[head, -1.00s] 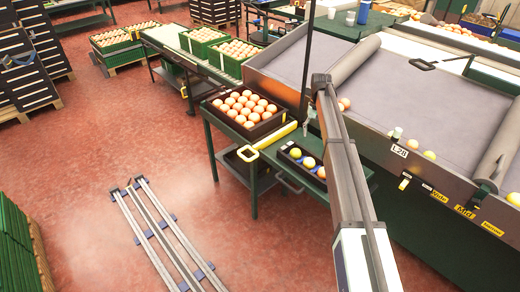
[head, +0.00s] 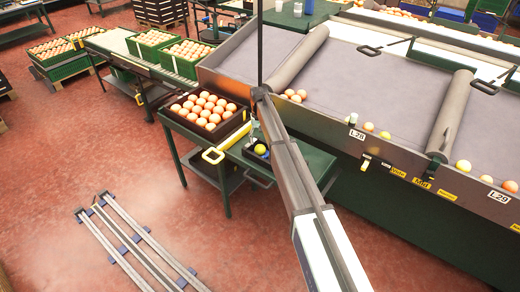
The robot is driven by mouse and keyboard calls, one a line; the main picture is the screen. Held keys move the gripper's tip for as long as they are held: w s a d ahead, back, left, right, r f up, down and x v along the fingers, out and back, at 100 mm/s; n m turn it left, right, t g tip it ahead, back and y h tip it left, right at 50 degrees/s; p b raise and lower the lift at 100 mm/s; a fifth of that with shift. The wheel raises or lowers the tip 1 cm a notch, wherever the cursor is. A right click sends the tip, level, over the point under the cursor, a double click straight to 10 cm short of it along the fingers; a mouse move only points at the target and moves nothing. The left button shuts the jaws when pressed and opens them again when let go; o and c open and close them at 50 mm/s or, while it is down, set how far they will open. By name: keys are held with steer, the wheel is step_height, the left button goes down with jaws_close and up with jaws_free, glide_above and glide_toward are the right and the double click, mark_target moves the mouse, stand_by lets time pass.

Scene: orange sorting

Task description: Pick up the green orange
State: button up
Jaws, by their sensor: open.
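A yellow-green orange (head: 261,149) sits in a small dark tray (head: 249,156) on the green table (head: 237,163), right of the crate of oranges. My arm crosses in front of the tray and hides its right part. My gripper (head: 255,131) hangs at the arm's far end, just above and behind the yellow-green orange in the picture. It is small and partly hidden by the arm; it looks open, with nothing seen in it. Other yellow-green fruits (head: 369,127) lie at the lower edge of the grey sorting bed.
The sloped sorting bed (head: 390,95) with rollers and oranges (head: 295,95) rises close on the right. Red floor is free at left, around a rail (head: 130,243).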

mark_target(260, 146)
steer(key=shift+s+f+p, duration=0.15)
steer(key=shift+f+p, duration=0.85)
steer(key=shift+f, duration=1.85)
steer(key=c, duration=0.8)
